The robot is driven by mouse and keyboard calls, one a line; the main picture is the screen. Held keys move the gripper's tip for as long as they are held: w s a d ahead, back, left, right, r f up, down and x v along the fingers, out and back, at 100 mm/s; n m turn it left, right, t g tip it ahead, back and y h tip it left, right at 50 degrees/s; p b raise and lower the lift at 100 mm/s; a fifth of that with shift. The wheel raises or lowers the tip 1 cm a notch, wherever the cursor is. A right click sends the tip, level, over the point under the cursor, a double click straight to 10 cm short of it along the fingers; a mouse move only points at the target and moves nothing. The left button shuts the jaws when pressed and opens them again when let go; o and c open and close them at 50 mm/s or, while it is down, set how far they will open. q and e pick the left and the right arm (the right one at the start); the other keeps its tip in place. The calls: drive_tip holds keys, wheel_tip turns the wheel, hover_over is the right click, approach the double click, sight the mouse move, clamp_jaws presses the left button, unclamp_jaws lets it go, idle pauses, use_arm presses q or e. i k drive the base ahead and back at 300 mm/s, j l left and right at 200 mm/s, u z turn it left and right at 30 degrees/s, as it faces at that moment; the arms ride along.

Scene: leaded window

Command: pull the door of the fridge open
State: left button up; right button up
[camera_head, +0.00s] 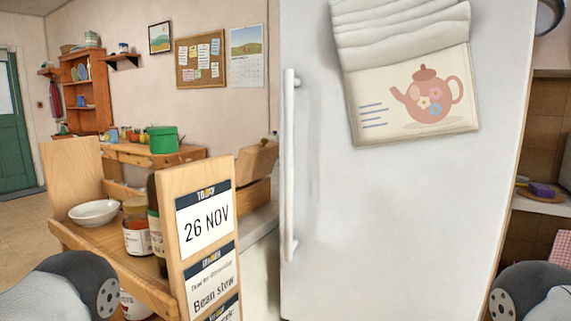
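The white fridge door (400,220) fills the right middle of the head view and looks shut. Its long vertical white handle (289,165) runs along the door's left edge. A cloth with a teapot picture hangs over the upper part of the door. Parts of my arms show at the lower left and lower right corners, both apart from the handle. Neither of my grippers is in view.
A wooden cart (120,262) with a bowl (94,212), jars and a calendar board (205,235) stands left of the fridge, close to the handle side. A counter with a wooden box (257,160) is behind it. Open floor lies at the far left.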

sight(412, 231)
drive_tip(key=i+l+u, duration=0.15)
drive_tip(key=l+u, duration=0.3)
drive_tip(key=l, duration=0.2)
drive_tip(key=l+u, duration=0.4)
drive_tip(key=l, duration=0.25)
